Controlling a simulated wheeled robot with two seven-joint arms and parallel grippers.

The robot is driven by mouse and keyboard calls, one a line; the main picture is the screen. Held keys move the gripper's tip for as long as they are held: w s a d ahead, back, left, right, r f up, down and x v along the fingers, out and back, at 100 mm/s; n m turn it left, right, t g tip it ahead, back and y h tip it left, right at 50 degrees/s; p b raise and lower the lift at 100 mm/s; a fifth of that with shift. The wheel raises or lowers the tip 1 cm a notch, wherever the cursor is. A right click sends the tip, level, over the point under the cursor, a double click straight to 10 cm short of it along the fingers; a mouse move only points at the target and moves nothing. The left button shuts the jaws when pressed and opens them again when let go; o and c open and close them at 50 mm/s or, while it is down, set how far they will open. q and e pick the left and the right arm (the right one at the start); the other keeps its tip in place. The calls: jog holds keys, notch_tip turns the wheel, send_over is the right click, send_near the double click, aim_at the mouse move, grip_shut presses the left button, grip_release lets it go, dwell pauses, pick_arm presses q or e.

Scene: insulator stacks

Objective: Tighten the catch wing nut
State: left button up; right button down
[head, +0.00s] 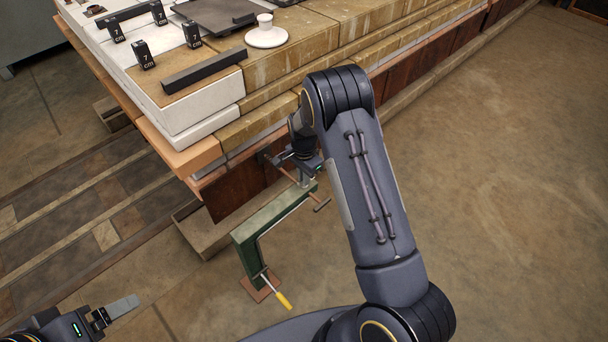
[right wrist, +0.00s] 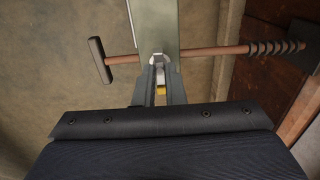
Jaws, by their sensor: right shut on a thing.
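A rusty rod (right wrist: 205,53) with a T-shaped end and a coil spring crosses the top of a green metal post (right wrist: 158,22). In the head view the green frame (head: 265,225) stands beside the stack's lower corner. The small pale metal piece where rod and post meet appears to be the catch wing nut (right wrist: 157,59). My right gripper (right wrist: 159,68) is shut on it, with the fingers on either side; the fingertips hide part of it. In the head view my right gripper (head: 303,165) is at the frame's top. My left gripper (head: 118,312) is away at the lower left; its finger gap is unclear.
The layered stack (head: 290,60) rises behind the frame. On it are a white knobbed disc (head: 266,34), dark bars (head: 203,78) and small black "7 cm" blocks (head: 144,55). A yellow-handled lever (head: 282,299) hangs at the frame's foot. The floor at right is clear.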

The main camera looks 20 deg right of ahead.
dwell(0.3)
jog(key=c, duration=1.5)
grip_release()
notch_tip(320, 180, up, 7)
jog(key=shift+f+p, duration=0.1)
jog(key=shift+p, duration=0.9)
jog(key=shift+r, duration=0.5)
